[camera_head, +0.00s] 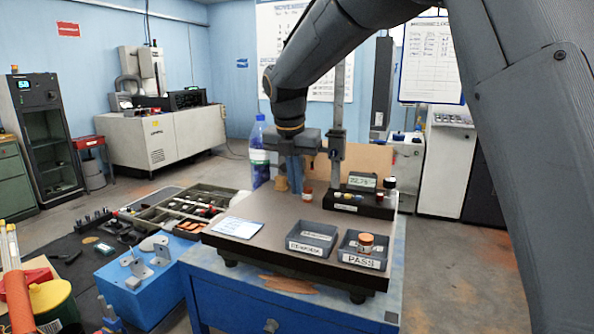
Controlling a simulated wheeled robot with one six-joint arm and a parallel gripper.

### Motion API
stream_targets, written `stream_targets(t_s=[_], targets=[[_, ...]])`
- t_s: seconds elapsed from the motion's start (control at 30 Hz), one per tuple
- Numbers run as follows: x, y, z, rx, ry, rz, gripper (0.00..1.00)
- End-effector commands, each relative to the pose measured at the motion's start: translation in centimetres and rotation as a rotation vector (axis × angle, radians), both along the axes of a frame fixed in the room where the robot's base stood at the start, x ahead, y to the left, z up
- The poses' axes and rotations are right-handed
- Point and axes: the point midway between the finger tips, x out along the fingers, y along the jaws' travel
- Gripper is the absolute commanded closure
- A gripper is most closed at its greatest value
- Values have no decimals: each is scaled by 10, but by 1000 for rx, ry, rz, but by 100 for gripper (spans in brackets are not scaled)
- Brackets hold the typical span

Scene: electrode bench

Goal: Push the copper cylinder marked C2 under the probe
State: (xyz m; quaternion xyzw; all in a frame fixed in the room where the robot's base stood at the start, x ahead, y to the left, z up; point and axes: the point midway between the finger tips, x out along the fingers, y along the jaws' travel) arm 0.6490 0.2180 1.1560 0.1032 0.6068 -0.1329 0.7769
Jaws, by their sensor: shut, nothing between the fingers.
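My gripper (293,190) points down over the dark bench plate (245,212), its blue fingers shut and empty. A small copper-coloured cylinder (307,191) with a pale top stands upright just right of the fingertips; I cannot tell whether they touch. Another copper cylinder (366,241) stands in the tray marked PASS (361,262). The markings on the cylinders are too small to read, so I cannot tell which is C2. The grey probe stand (337,140) rises behind, right of my gripper. The probe tip is not clearly visible.
A second labelled grey tray (312,238) stands left of the PASS tray. A white card (238,227) lies at left. A tan piece (281,184) is beside the fingers.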

Motion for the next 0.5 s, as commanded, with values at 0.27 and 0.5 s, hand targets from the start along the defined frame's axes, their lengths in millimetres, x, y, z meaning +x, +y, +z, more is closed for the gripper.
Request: stream_targets(t_s=[0.27, 0.5], targets=[[14, -7, -48, 0, 2, -3, 100], [42, -16, -46, 0, 1, -4, 100]])
